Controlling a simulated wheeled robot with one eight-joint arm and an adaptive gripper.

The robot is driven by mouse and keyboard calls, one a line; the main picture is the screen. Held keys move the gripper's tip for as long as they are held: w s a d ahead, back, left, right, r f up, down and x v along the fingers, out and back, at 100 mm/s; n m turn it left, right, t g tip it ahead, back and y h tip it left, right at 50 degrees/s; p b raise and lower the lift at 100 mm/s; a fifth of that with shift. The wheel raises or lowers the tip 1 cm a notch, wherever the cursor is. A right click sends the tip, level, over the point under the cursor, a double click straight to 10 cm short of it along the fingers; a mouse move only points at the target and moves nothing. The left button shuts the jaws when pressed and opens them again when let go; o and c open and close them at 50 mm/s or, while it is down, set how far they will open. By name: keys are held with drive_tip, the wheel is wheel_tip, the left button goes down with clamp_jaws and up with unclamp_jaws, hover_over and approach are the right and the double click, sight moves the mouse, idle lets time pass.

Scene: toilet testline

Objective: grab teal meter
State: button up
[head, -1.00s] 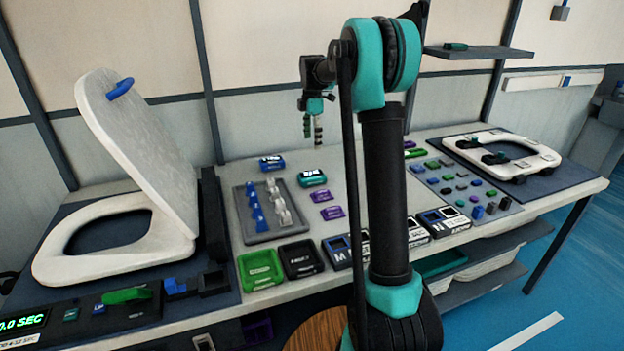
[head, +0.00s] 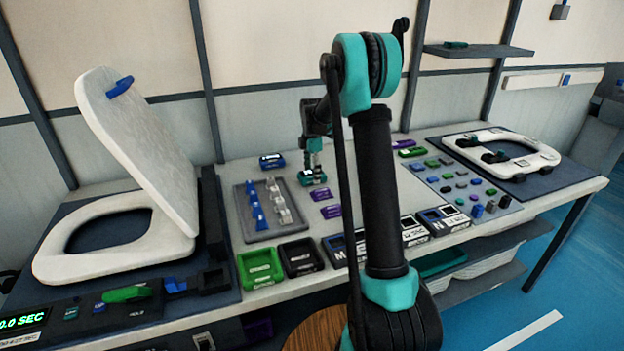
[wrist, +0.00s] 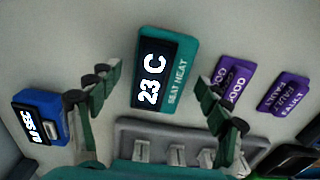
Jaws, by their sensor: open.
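The teal meter (wrist: 182,72) lies on the light table top with its lit display reading 23 C and a "SEAT HEAT" label. In the wrist view it sits between and just beyond the two spread fingers of my gripper (wrist: 158,112). The gripper is open and no finger visibly grips the meter. In the head view my gripper (head: 314,172) points down right over the teal meter (head: 306,181), hiding part of it. I cannot tell whether the fingers touch it.
A blue meter (wrist: 38,118) lies to the left. Purple tags (wrist: 232,82) lie to the right. A grey tray (head: 266,210) of blue and clear parts is close by. Green (head: 260,268) and black (head: 300,257) bins stand at the front edge.

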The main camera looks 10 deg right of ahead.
drive_tip(key=shift+f, duration=0.65)
drive_tip(key=c, duration=1.4)
drive_tip(key=shift+c, duration=0.3)
drive_tip(key=shift+r, duration=0.15)
